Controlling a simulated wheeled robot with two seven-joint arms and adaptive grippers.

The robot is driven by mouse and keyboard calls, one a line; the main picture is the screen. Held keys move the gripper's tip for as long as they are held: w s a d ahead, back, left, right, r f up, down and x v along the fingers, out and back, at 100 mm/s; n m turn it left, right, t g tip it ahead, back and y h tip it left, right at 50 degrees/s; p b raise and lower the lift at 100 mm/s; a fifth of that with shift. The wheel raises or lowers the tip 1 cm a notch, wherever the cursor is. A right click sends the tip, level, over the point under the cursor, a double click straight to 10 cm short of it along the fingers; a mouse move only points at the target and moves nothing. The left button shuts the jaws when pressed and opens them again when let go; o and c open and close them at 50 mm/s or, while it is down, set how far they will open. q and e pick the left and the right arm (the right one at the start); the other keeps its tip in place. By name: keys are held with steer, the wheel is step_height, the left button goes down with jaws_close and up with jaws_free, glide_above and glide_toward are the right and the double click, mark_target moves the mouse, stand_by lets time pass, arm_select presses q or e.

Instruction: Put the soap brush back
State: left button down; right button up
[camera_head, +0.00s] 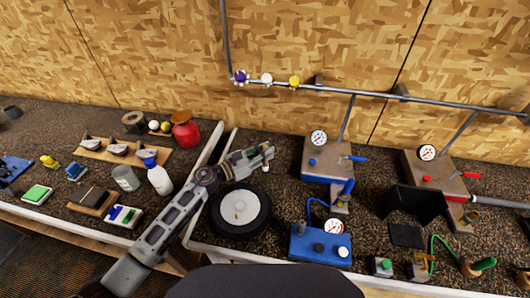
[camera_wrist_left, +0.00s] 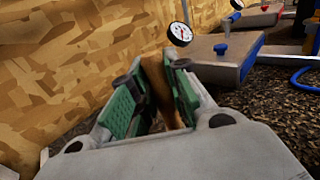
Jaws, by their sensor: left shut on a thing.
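My left gripper (camera_head: 267,151) is at the end of the arm that reaches in from the lower left, above the far side of the counter, beyond the wheel. In the left wrist view its green-padded fingers (camera_wrist_left: 155,95) are shut on a narrow brown, wood-like piece (camera_wrist_left: 158,92), which I take to be the soap brush's handle. The brush's head is hidden by the fingers and the gripper body. In the head view the held brush is too small to make out clearly. My right gripper is not in view.
The black wheel with a white hub (camera_head: 240,209) lies below my left arm. A gauge block with blue lever (camera_head: 327,165) stands to its right, a blue gauge box (camera_head: 320,246) nearer.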

arm_select(q)
steer(key=c, duration=1.4)
jaws_free()
steer(key=b+v, duration=0.2)
steer(key=v, duration=0.8)
steer(key=shift+s+a, duration=0.1)
steer(key=shift+a, duration=0.05)
steer(key=shift+b+v, duration=0.3)
steer(key=shift+v, duration=0.55)
steer(key=shift+r, duration=0.1)
